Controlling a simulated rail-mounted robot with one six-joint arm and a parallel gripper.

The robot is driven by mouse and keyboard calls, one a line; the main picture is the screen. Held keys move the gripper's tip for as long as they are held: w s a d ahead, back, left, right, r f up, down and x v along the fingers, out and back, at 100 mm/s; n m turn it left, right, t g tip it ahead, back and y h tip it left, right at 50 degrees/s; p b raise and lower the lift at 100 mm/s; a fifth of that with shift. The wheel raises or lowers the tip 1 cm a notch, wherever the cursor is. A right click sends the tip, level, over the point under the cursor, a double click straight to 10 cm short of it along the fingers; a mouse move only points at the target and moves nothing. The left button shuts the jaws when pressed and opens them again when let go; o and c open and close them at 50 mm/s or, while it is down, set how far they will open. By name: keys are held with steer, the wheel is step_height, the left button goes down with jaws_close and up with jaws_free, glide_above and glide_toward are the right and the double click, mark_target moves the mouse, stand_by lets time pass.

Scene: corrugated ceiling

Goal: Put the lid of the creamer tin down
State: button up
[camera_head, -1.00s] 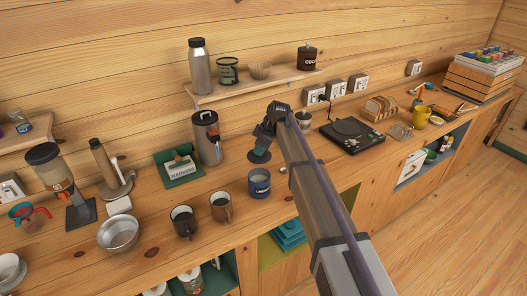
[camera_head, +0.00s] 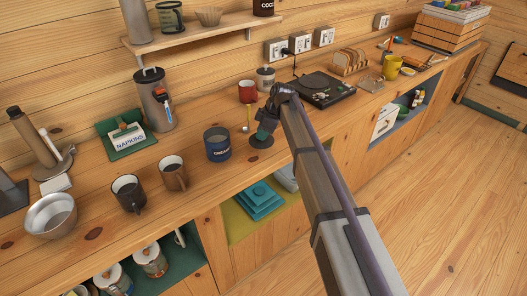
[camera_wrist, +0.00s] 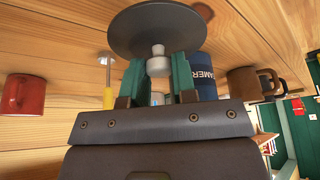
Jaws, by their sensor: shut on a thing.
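The creamer tin (camera_head: 217,145) is a dark blue can standing on the wooden counter, its top uncovered. It also shows in part behind my gripper in the wrist view (camera_wrist: 205,77). My gripper (camera_head: 266,127) is shut on the knob of the lid, a dark round disc (camera_head: 261,141). In the wrist view, the green fingers of my gripper (camera_wrist: 157,68) pinch the pale knob below the lid's disc (camera_wrist: 150,30). The lid is to the right of the tin, low over the counter near its front edge. I cannot tell whether it touches the counter.
A yellow-handled utensil (camera_head: 246,117) and a red mug (camera_head: 247,91) stand behind the lid. A brown mug (camera_head: 173,173) and a black mug (camera_head: 128,192) are left of the tin. A black turntable-like device (camera_head: 322,88) is at the right. Open shelves lie below the counter.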

steer(key=shift+f, duration=0.1)
step_height(320, 180, down, 4)
steer(key=b, duration=0.3)
steer(key=shift+b, duration=0.4)
steer(key=shift+r+p, duration=0.3)
steer(key=shift+r, duration=0.05)
steer(key=shift+f, duration=0.3)
steer(key=o, duration=0.9)
steer(key=shift+r, duration=0.1)
